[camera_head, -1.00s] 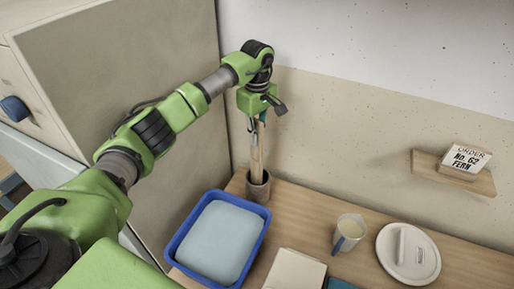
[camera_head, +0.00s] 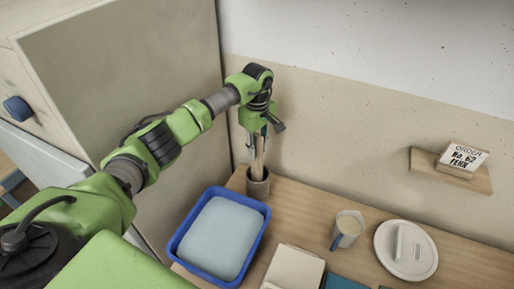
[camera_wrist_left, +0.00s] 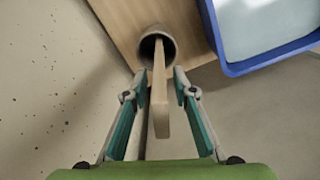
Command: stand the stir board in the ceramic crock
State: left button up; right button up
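The stir board (camera_head: 259,155), a long flat wooden stick, stands upright with its lower end inside the dark ceramic crock (camera_head: 258,188) in the table's back left corner. In the left wrist view the board (camera_wrist_left: 160,90) reaches from the round crock mouth (camera_wrist_left: 158,38) up between my fingers. My left gripper (camera_head: 259,135) is above the crock, pointing down. In the left wrist view my left gripper (camera_wrist_left: 161,75) has its fingers on both sides of the board, with a gap on each side. My right gripper is not in view.
A blue tray (camera_head: 181,232) with a pale filling stands in front of the crock. A cup (camera_head: 347,230), a round white lid (camera_head: 408,250) and a pale block (camera_head: 293,268) are to the right. The wall shelf (camera_head: 476,183) holds an order card (camera_head: 464,157).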

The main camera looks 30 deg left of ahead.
aim_at(257, 134)
pick_arm(q)
jog(key=shift+r, duration=0.1)
jog(key=shift+r, duration=0.2)
notch_tip(257, 134, up, 11)
jog(key=b, duration=0.3)
jog(key=shift+w+f, duration=0.1)
jog(key=shift+f, duration=0.05)
jog(key=shift+r, duration=0.55)
